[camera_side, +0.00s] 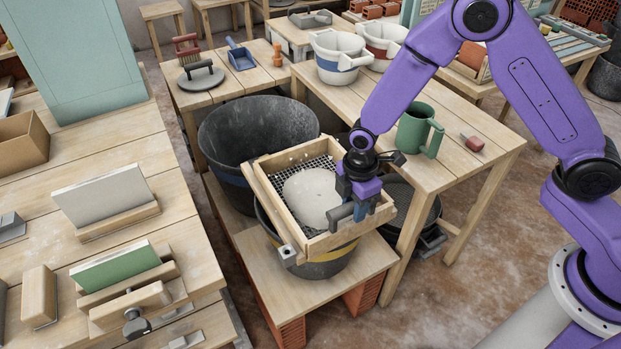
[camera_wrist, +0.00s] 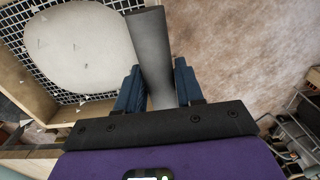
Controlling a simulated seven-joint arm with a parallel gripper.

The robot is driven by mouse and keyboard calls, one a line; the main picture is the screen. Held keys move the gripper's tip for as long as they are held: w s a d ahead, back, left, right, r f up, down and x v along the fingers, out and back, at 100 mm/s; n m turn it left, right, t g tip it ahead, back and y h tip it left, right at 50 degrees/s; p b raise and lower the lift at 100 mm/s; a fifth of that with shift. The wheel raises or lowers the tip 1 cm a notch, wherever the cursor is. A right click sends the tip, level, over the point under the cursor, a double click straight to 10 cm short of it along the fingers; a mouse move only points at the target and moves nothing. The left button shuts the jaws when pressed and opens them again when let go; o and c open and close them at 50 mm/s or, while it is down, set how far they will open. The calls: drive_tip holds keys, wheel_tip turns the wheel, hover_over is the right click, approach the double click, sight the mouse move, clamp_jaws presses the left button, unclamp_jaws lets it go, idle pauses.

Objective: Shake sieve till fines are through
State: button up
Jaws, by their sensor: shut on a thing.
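The sieve (camera_side: 262,196) is a square wooden frame with a dark wire mesh, and it sits over a dark bucket with a yellow band (camera_side: 326,266). A pale heap of material (camera_side: 311,197) lies on the mesh, with a few small bits around it. In the wrist view the mesh (camera_wrist: 50,14) and the pale heap (camera_wrist: 80,48) fill the upper left. My gripper (camera_side: 350,208) is at the sieve's right side, shut on its grey handle (camera_wrist: 152,50), which passes between the blue fingers (camera_wrist: 158,88). The bucket's inside is hidden under the sieve.
A table with a green mug (camera_side: 414,130) and white buckets (camera_side: 338,60) is behind and right. A workbench (camera_side: 150,225) with trowels and blocks runs along the left.

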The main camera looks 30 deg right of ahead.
drive_tip(key=w, duration=0.6)
idle(1.2)
drive_tip(key=shift+s, duration=1.95)
drive_tip(key=o, duration=1.7)
wheel_tip(320, 180, up, 8)
